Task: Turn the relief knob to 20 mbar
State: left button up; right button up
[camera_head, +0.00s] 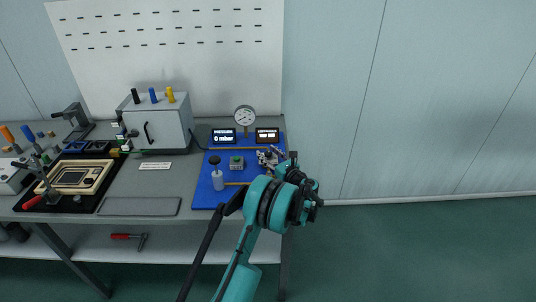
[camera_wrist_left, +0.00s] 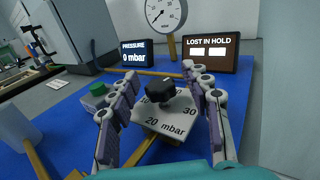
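The black relief knob (camera_wrist_left: 160,93) sits on a tilted grey scale plate (camera_wrist_left: 172,124) in the left wrist view. I cannot tell where the knob points. My left gripper (camera_wrist_left: 160,74) is open, with one finger on each side of the knob; contact is not clear. In the head view my left gripper (camera_head: 270,158) is over the right side of the blue panel, hiding the knob. My right gripper is not in view.
The pressure display (camera_wrist_left: 134,54) reads 0 mbar. A round gauge (camera_wrist_left: 166,13) stands behind, and a LOST IN HOLD display (camera_wrist_left: 210,52) beside it. A green button box (camera_head: 237,163) and a pump-like cylinder (camera_head: 217,180) stand left on the blue panel (camera_head: 203,197).

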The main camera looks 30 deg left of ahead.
aim_at(268, 152)
pick_arm(q)
notch_tip(268, 152, up, 10)
jog(key=shift+r, duration=0.1)
dwell(0.5)
